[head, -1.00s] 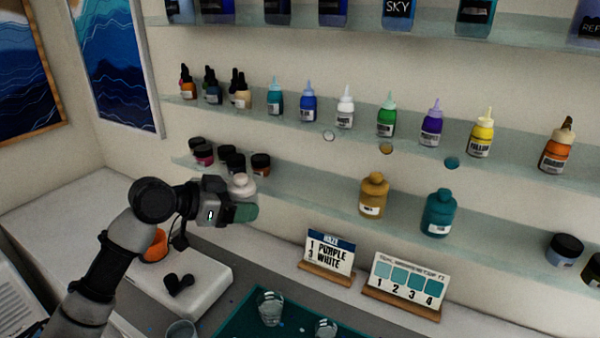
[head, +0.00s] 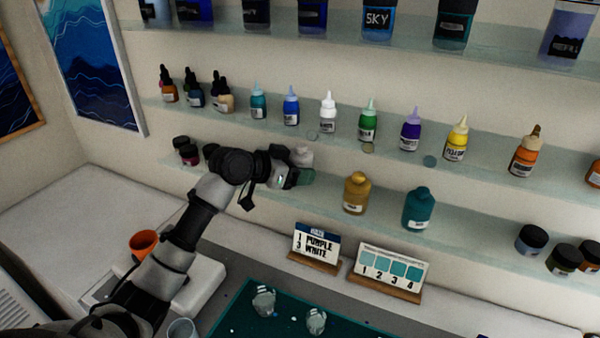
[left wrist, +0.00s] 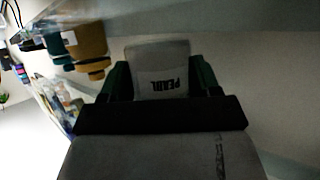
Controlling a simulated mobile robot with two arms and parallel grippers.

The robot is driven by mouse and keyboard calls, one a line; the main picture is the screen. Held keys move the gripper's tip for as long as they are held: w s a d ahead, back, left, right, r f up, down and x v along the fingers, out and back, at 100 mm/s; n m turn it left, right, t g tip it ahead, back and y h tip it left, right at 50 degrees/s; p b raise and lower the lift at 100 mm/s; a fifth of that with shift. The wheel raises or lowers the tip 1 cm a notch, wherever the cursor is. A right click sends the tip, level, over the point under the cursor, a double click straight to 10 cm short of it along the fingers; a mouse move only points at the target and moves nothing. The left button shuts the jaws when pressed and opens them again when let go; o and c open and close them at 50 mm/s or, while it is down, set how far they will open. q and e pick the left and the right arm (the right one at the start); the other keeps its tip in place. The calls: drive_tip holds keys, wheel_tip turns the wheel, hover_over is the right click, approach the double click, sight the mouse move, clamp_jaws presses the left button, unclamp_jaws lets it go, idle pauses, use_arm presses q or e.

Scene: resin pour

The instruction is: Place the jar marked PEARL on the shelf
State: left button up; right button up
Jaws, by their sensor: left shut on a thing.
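The white jar marked PEARL (left wrist: 161,62) fills the middle of the left wrist view, its label upside down there. In the head view its pale top (head: 302,155) shows behind my left gripper (head: 300,177), and its lower part is hidden. My left gripper is shut on the jar, with its green fingers on both sides. The jar is at the lower glass shelf (head: 325,199), left of a gold bottle (head: 356,193). I cannot tell whether its base touches the shelf. My right gripper is not in view.
A teal bottle (head: 417,209) stands right of the gold one. Dark-lidded jars (head: 188,153) stand at the shelf's left, partly behind my arm. Several dropper and squeeze bottles line the middle shelf above. Two sign stands (head: 316,247) (head: 390,272) and clear cups (head: 264,301) are below.

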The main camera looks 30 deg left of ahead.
use_arm(q)
drive_tip(key=shift+w+d, duration=0.2)
drive_tip(key=shift+w, duration=0.05)
drive_tip(key=shift+f+p, duration=0.35)
wheel_tip(320, 180, down, 3)
drive_tip(key=shift+a+r+p, duration=0.15)
drive_tip(key=shift+r+p, duration=0.05)
drive_tip(key=shift+p, duration=0.3)
drive_tip(key=shift+f, duration=0.1)
drive_tip(key=o, duration=0.7)
drive_tip(key=shift+f, duration=0.2)
drive_tip(key=shift+c, duration=0.2)
drive_tip(key=o, duration=0.5)
drive_tip(key=shift+r, duration=0.1)
drive_tip(key=shift+c, duration=0.2)
